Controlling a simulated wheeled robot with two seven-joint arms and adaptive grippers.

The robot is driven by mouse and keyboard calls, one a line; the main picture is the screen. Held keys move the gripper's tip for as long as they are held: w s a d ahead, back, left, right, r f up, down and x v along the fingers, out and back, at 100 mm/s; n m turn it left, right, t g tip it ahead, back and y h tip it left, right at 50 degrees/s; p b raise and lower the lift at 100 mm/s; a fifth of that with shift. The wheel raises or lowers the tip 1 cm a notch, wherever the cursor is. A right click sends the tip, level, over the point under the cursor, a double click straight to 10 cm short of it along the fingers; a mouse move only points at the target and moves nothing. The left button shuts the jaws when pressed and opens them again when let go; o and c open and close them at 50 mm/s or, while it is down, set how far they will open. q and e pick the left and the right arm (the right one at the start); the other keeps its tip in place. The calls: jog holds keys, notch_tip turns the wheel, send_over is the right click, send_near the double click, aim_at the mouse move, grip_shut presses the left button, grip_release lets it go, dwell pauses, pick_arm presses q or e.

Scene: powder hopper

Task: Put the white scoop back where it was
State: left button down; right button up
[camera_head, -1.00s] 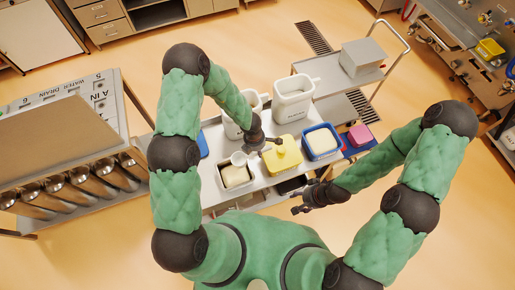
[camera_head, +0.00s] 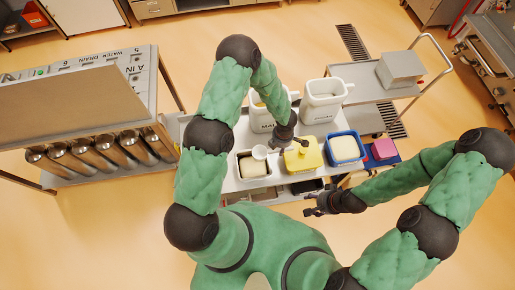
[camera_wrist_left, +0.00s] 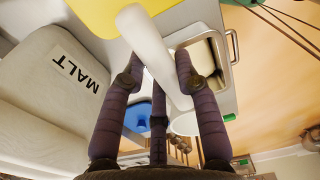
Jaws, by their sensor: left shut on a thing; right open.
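The white scoop (camera_head: 259,152) is held above the table, its bowl over the back part of a metal pan of pale powder (camera_head: 240,172). My left gripper (camera_head: 291,141) is shut on its handle. In the left wrist view the white handle (camera_wrist_left: 148,40) runs between the fingers of my left gripper (camera_wrist_left: 165,78). The scoop's bowl (camera_wrist_left: 184,124) is partly hidden behind a finger there. The pan also shows in that view, with its metal handle (camera_wrist_left: 235,46). My right gripper (camera_head: 316,205) is open and empty, in front of the table.
A yellow container (camera_head: 303,160) stands right of the pan, then a blue tub (camera_head: 345,150) and a pink block (camera_head: 384,147). Two white bins stand behind, one marked MALT (camera_wrist_left: 45,95).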

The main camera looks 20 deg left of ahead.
pick_arm(q)
jog(key=shift+a, duration=0.1)
jog(key=shift+a+b, duration=0.25)
jog(key=shift+b, duration=0.05)
jog(key=s+a+b, duration=0.1)
jog(key=a+b, duration=0.1)
jog(key=s+a+n+b, duration=0.1)
jog(key=s+a+b, duration=0.1)
jog(key=a, duration=0.1)
jog(key=s+a+n+b, duration=0.1)
jog(key=s+a+b, duration=0.1)
jog(key=a, duration=0.1)
jog(key=shift+s+a+r, duration=0.2)
jog(key=shift+s+r, duration=0.05)
jog(key=s+a+f+n+b, duration=0.1)
jog(key=s+a+n+b, duration=0.2)
jog(key=s+a+b, duration=0.45)
jog(key=w+a+f, duration=0.2)
jog(key=w+f, duration=0.1)
jog(key=w+a+f+p, duration=0.1)
jog(key=w+a+f, duration=0.1)
jog(key=w+f, duration=0.1)
jog(key=w+a+f, duration=0.2)
jog(key=w+f, duration=0.1)
jog(key=shift+w+a+f, duration=0.15)
jog(key=shift+w, duration=0.05)
jog(key=shift+w+a+f, duration=0.1)
jog(key=shift+f, duration=0.85)
jog(key=shift+w+a+f, duration=0.1)
jog(key=shift+f, duration=0.8)
